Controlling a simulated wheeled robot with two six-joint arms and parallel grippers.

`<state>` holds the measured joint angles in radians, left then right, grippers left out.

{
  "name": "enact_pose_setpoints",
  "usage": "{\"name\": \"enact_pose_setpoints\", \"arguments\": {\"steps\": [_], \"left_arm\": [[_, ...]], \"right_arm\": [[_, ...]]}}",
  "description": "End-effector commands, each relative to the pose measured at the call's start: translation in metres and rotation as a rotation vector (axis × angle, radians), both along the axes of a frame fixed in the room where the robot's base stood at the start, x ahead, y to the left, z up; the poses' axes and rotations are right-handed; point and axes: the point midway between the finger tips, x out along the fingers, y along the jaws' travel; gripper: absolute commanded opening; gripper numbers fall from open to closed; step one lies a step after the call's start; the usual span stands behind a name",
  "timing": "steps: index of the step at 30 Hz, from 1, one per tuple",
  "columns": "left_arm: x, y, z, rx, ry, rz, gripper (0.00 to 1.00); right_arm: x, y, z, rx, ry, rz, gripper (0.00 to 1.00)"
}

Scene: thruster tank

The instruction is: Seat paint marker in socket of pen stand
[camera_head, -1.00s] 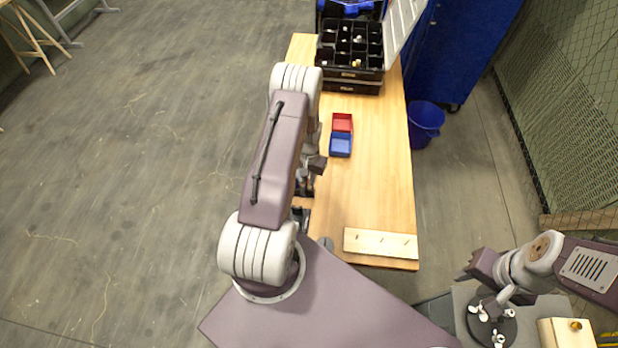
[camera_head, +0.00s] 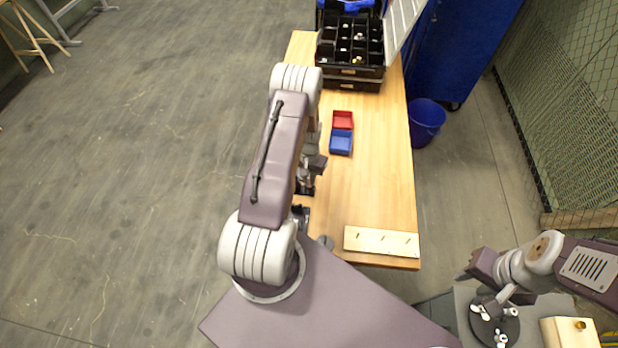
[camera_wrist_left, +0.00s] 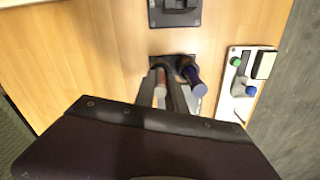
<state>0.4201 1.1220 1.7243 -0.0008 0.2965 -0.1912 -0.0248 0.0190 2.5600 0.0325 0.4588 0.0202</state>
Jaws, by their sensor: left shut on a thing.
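In the left wrist view, my left gripper (camera_wrist_left: 169,100) is shut on the paint marker (camera_wrist_left: 160,91), a slim pale and reddish piece showing between the dark fingers. The fingertips are over or at a small black base (camera_wrist_left: 157,62), which looks like the pen stand. A dark blue-purple cylinder (camera_wrist_left: 191,75) shows right beside the fingers. The fingers hide most of the marker and its lower end, so I cannot tell whether it is in a socket. In the head view, my left gripper (camera_head: 305,184) is mostly hidden by its arm.
A black square piece (camera_wrist_left: 175,14) lies beyond the base. Red (camera_head: 343,119) and blue (camera_head: 341,143) bins and a pale board (camera_head: 381,242) are on the table, with clear wood between.

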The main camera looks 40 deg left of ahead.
Motion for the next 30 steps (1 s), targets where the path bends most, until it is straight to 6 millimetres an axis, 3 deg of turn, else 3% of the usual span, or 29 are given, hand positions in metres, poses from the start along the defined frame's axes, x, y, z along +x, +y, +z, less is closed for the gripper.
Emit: {"name": "enact_pose_setpoints", "arguments": {"steps": [2, 3, 6, 17, 30], "left_arm": [[0.0, 0.0, 0.0, 0.0, 0.0, 0.0, 0.0], [0.0, 0.0, 0.0, 0.0, 0.0, 0.0, 0.18], [0.0, 0.0, 0.0, 0.0, 0.0, 0.0, 0.41], [0.001, 0.0, 0.004, 0.0, -0.002, 0.0, 0.41], [0.001, 0.001, 0.074, 0.002, -0.005, 0.0, 0.41]], "right_arm": [[0.0, 0.0, 0.0, 0.0, 0.0, 0.0, 0.38], [0.0, 0.0, 0.0, 0.0, 0.0, 0.0, 0.38], [0.0, 0.0, 0.0, 0.0, 0.0, 0.0, 0.38], [0.0, 0.0, -0.001, 0.0, 0.0, 0.0, 0.38], [0.0, 0.0, -0.015, 0.0, 0.0, 0.0, 0.38]]}}
